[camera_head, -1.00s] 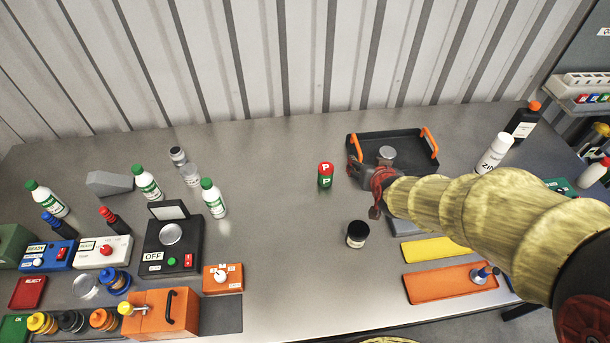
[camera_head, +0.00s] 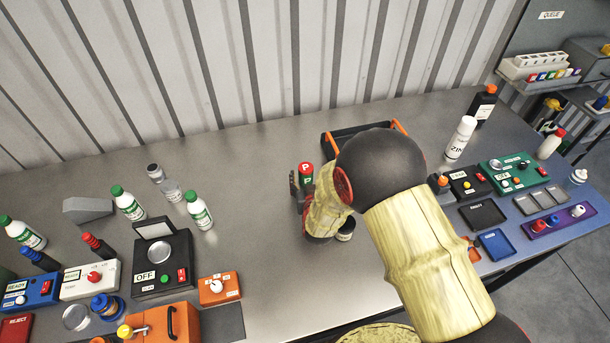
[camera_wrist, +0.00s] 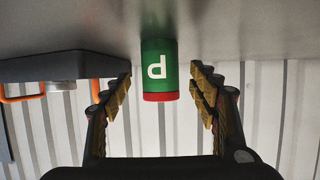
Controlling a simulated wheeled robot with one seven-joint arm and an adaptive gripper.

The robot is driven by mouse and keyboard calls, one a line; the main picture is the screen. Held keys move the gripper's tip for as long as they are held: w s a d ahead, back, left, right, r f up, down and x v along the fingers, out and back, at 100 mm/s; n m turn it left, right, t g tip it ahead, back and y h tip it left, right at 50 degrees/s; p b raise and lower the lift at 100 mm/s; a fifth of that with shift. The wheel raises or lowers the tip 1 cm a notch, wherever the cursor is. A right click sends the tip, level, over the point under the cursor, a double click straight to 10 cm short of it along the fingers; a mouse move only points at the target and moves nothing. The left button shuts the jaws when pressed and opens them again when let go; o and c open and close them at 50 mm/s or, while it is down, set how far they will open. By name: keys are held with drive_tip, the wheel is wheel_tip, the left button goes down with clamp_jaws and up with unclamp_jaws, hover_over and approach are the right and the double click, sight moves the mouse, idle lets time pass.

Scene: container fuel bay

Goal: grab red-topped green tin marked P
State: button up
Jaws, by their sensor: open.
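The green tin (camera_head: 306,175) with a red top and a white P stands on the metal bench, just past my gripper and partly hidden by it in the head view. In the wrist view, which is upside down, the green tin (camera_wrist: 159,70) shows its white P and red top between the two fingers. My gripper (camera_wrist: 162,92) is open, with one finger on each side of the tin and a visible gap to each. In the head view my gripper (camera_head: 298,188) is low over the bench at the near side of the tin, mostly hidden by my wrist.
A black tray with orange handles (camera_head: 330,140) stands behind and right of the tin, partly hidden by my arm. White bottles with green caps (camera_head: 198,211) stand to the left, with clear bench between.

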sight(307, 177)
drive_tip(key=x, duration=0.3)
drive_tip(key=shift+w, duration=0.25)
drive_tip(key=shift+c, duration=1)
drive_tip(key=c, duration=1.1)
drive_tip(key=shift+r, duration=0.1)
drive_tip(key=shift+c, duration=0.5)
